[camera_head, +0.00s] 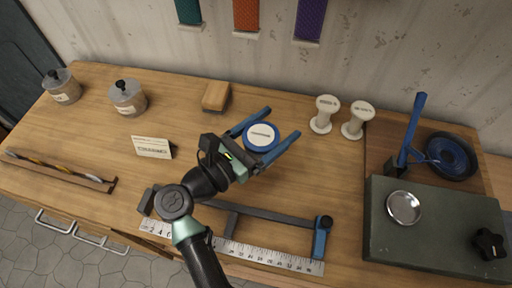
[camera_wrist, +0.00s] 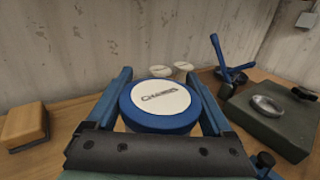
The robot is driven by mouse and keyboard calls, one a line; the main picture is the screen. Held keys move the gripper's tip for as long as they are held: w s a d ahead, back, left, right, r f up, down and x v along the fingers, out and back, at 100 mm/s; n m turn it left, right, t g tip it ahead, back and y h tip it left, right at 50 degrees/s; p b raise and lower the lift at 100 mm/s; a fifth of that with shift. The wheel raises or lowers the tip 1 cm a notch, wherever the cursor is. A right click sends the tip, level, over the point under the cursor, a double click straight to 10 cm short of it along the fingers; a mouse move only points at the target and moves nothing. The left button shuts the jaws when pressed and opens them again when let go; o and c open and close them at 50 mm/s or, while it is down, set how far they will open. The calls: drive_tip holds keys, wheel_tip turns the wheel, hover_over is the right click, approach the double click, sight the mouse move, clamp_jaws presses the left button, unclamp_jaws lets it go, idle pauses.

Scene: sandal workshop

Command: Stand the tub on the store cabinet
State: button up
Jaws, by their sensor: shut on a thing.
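The tub (camera_head: 261,137) is round and blue with a white labelled lid. It sits between the two blue fingers of my gripper (camera_head: 283,121), over the middle of the wooden bench. In the wrist view the tub (camera_wrist: 160,120) fills the space between the fingers, lid up and about level. My gripper is shut on its sides. I cannot tell whether the tub's base touches the bench top. No store cabinet can be made out for certain in either view.
Two white spools (camera_head: 324,113) and a green box (camera_head: 436,229) with a round metal dish (camera_head: 403,207) stand to the right. A wooden block (camera_head: 216,95), a label card (camera_head: 153,147) and two lidded jars (camera_head: 127,98) are to the left. A ruler (camera_head: 270,257) lies in front.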

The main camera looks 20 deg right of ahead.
wheel_tip(320, 180, down, 3)
drive_tip(key=shift+s+a+r, duration=0.1)
drive_tip(key=shift+a, duration=0.05)
drive_tip(key=shift+f, duration=2.45)
drive_tip(key=shift+f, duration=0.1)
drive_tip(key=shift+f+b, duration=0.15)
drive_tip(key=shift+b, duration=0.15)
drive_tip(key=o, duration=1.4)
